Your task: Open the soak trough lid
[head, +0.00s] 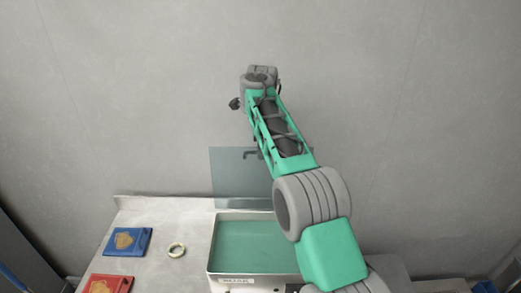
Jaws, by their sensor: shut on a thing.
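The soak trough (211,250) is a pale metal box with a label on its front, standing on the counter. Its top is uncovered and green-teal liquid shows inside. The lid (228,180) is a grey-blue panel standing upright at the trough's back edge, close to the wall. A small dark handle (249,154) shows near the lid's top. My green and grey arm reaches up and away over the trough, and covers the lid's right part. My gripper's fingers are hidden behind my arm, so its contact with the handle does not show.
A cream ring (177,250) lies on the counter (160,220) left of the trough. A blue tray (128,241) and a red tray (107,284), each with a tan patch, lie farther left. A plain grey wall (120,90) rises behind. Blue items show at the lower right edge.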

